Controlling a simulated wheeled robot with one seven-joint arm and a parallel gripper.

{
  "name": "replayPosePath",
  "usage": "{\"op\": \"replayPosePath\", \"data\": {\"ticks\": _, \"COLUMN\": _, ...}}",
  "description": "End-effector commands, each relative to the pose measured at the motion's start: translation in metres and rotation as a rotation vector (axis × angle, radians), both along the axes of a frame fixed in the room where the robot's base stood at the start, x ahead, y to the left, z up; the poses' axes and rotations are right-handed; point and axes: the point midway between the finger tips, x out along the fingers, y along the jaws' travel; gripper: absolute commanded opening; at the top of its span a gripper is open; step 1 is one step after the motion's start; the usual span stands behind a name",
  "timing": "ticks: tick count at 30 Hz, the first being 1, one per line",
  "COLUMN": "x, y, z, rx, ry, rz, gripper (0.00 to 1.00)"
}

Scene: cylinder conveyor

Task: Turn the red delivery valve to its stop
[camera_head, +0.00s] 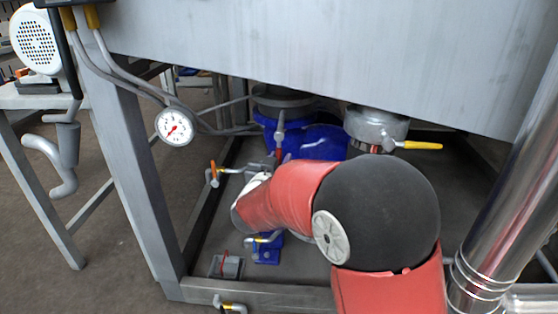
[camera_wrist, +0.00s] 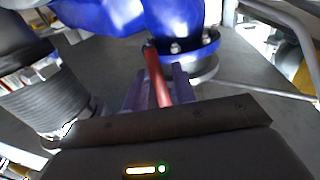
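The red valve handle (camera_wrist: 156,72) is a slim red lever below the blue pump body (camera_wrist: 187,22) in the wrist view. Its near end lies between the two fingers of my gripper (camera_wrist: 160,82). The fingers flank it closely, but whether both press on it is not clear. In the head view, a small red lever tip (camera_head: 278,153) shows below a grey fitting in front of the blue body (camera_head: 318,142). My arm hides my gripper there.
A metal cylinder with a yellow lever (camera_head: 423,145) stands to the right of the blue body. A dial gauge (camera_head: 174,126) and an orange-handled valve (camera_head: 213,174) are at left. The frame's grey leg (camera_head: 135,160) and overhead panel (camera_head: 330,50) bound the space. A steel pipe (camera_head: 510,200) stands at right.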

Motion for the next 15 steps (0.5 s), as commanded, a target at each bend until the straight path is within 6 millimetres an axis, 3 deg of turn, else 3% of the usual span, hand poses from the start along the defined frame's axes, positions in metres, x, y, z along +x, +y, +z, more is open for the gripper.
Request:
{"op": "replayPosePath", "data": {"ticks": 1, "x": -0.0001, "y": 0.0000, "z": 0.0001, "rx": 0.000, "ry": 0.000, "rz": 0.000, "gripper": 0.20}}
{"op": "replayPosePath", "data": {"ticks": 6, "x": -0.0003, "y": 0.0001, "z": 0.0001, "rx": 0.000, "ry": 0.000, "rz": 0.000, "gripper": 0.00}}
{"op": "replayPosePath", "data": {"ticks": 15, "x": -0.0003, "y": 0.0004, "z": 0.0001, "rx": 0.003, "ry": -0.001, "rz": 0.000, "gripper": 0.00}}
